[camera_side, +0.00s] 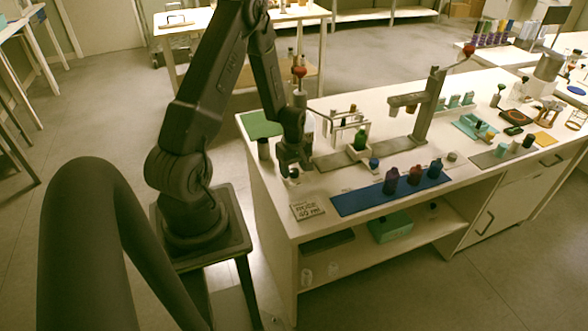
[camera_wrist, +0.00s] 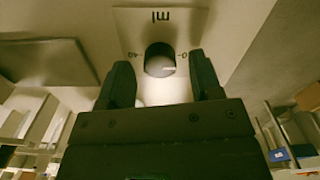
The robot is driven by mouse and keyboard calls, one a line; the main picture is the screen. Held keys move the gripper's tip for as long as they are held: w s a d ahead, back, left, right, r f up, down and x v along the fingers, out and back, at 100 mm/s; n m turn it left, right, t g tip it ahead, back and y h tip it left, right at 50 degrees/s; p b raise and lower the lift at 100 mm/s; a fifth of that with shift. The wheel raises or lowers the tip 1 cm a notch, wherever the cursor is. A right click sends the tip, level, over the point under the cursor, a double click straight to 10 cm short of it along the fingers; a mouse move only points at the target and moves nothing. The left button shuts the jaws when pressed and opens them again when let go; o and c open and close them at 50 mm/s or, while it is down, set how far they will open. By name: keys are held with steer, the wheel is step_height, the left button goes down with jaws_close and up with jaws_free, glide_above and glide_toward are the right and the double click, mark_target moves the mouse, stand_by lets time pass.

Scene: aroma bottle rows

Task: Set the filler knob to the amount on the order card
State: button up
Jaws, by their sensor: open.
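The order card (camera_side: 307,211) lies at the near left corner of the bench and reads 40 ml. The dark round filler knob (camera_wrist: 160,60) sits on a pale dial plate (camera_wrist: 135,22) marked "ml", with 40 at left and 0 at right in the wrist view. The knob's white pointer line points right, toward the 0. My gripper (camera_wrist: 159,62) is open, with one finger on each side of the knob in the picture and gaps between. In the side view my gripper (camera_side: 292,166) is low over the bench's left end; the knob cannot be made out there.
A blue mat (camera_side: 350,203) with dark bottles lies to the right of my gripper. A green bottle (camera_side: 360,139), a white rack (camera_side: 348,128) and a grey dispenser stand (camera_side: 428,108) are behind it. A green mat (camera_side: 262,124) lies at the back left corner.

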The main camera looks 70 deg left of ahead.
steer(key=shift+f, duration=0.4)
steer(key=c, duration=0.9)
